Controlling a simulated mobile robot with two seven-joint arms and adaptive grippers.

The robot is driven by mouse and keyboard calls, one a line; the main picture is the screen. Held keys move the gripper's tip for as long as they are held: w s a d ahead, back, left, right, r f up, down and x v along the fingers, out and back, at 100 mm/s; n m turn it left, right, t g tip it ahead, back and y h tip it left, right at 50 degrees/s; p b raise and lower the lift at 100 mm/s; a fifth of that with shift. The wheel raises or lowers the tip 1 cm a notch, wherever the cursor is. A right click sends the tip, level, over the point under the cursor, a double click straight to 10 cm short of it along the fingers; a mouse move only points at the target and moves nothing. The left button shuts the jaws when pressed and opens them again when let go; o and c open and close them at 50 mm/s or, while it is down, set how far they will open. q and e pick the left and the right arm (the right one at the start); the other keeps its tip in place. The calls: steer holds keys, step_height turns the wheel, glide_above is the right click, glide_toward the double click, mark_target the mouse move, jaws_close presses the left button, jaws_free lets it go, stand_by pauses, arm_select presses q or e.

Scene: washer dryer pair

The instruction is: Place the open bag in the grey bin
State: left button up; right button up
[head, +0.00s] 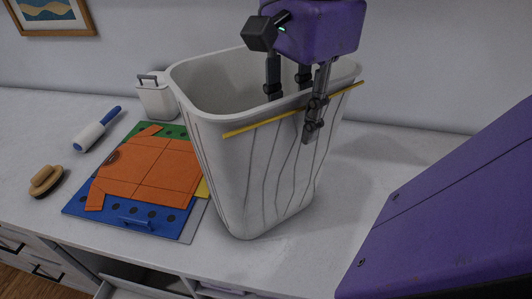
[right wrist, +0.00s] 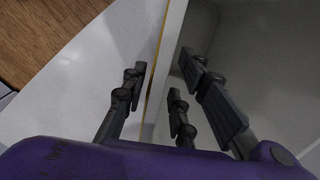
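The grey bin (head: 185,84) stands upright on the white counter, its open top facing up. The open bag (head: 262,165) appears as a pale sheet with dark crease lines and a yellow top edge over the bin's front; where sheet and bin wall part is unclear. Its yellow edge (right wrist: 156,80) also shows in the right wrist view. My right gripper (head: 298,100) points down over the front rim, with one finger outside the yellow edge and others inside. In the right wrist view its fingers (right wrist: 160,100) are spread apart across the rim. My left gripper is not in view.
The counter right of the bin is clear.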

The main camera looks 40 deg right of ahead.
steer(key=shift+f, duration=0.6)
jaws_close()
